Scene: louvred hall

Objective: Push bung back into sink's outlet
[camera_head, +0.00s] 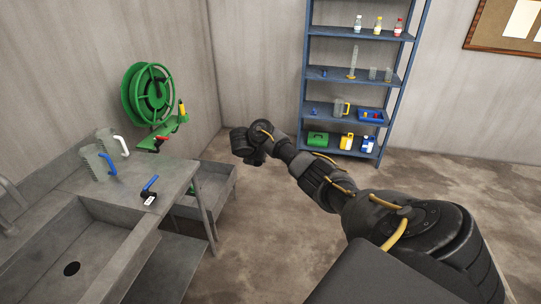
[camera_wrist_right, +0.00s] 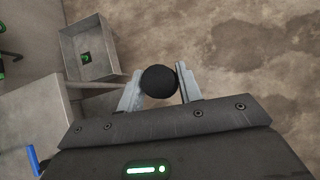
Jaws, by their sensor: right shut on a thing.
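My right gripper (camera_wrist_right: 159,84) is shut on the bung (camera_wrist_right: 159,80), a round black thing held between its two pale fingers in the right wrist view. In the head view my right arm reaches from the lower right; the fingers and bung do not show there. The hand is over the floor side, to the right of the bench and apart from it. The grey sink (camera_head: 98,250) is at the lower left of the head view. Its outlet (camera_head: 71,268) is a dark, uncovered round hole in the sink's floor. My left gripper is in no view.
Two jugs, one with a white handle (camera_head: 123,146) and one with a blue handle (camera_head: 105,168), and a blue-handled tool (camera_head: 149,190) are on the bench. A green hose reel (camera_head: 149,95) hangs on the wall. A low metal trough (camera_wrist_right: 90,50) stands beyond the bench. Blue shelves (camera_head: 352,90) stand behind.

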